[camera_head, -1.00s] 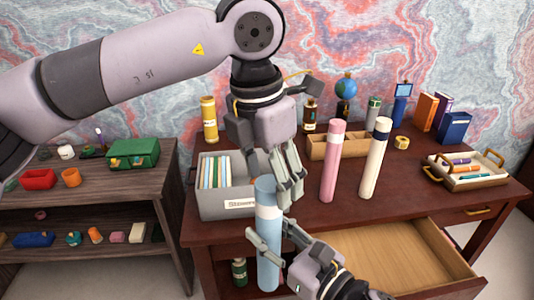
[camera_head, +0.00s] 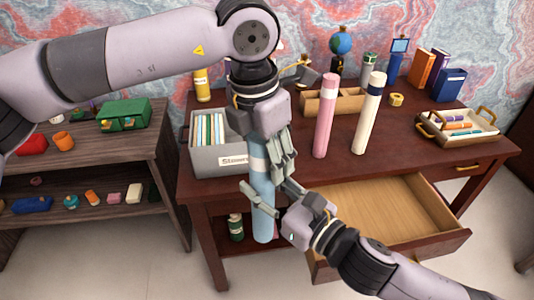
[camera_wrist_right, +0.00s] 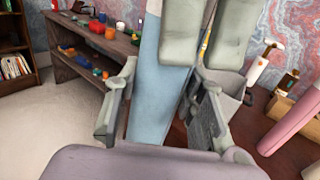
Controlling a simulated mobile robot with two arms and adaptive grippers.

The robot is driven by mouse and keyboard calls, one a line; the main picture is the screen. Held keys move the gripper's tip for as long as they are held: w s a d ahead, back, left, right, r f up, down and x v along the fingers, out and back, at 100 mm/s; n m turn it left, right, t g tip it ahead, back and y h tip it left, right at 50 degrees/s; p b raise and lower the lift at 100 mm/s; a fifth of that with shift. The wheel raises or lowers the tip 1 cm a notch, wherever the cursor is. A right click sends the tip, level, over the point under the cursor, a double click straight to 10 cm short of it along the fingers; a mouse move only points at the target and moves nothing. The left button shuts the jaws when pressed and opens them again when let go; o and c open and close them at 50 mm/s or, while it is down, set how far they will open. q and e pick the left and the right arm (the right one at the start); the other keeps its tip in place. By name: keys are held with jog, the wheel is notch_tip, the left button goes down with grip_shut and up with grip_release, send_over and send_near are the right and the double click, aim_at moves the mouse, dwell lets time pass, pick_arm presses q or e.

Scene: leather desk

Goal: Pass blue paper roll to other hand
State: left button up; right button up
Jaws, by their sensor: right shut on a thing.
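The blue paper roll (camera_head: 263,205) hangs upright in front of the desk, blue with a pale band near its top. My right gripper (camera_head: 276,201) is shut on it, with one finger on each side. The roll (camera_wrist_right: 155,95) also shows between the right fingers (camera_wrist_right: 160,112) in the right wrist view. My left gripper (camera_head: 281,160) points down at the roll's upper part. Its fingers are spread and overlap the roll's right edge in view. A narrow gap shows between its two finger pads (camera_wrist_right: 207,35) in the wrist view. The roll's top end is partly hidden.
A pink roll (camera_head: 325,120) and a cream roll (camera_head: 369,115) stand on the desk (camera_head: 410,155) to the right. A grey file box (camera_head: 205,160) is close behind the left gripper. An open drawer (camera_head: 390,213) juts out beneath the right arm.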

pick_arm(q)
jog(key=shift+s, duration=0.1)
jog(key=c, duration=0.9)
jog(key=shift+c, duration=0.4)
pick_arm(e)
jog(key=o, duration=1.3)
jog(key=shift+o, duration=0.2)
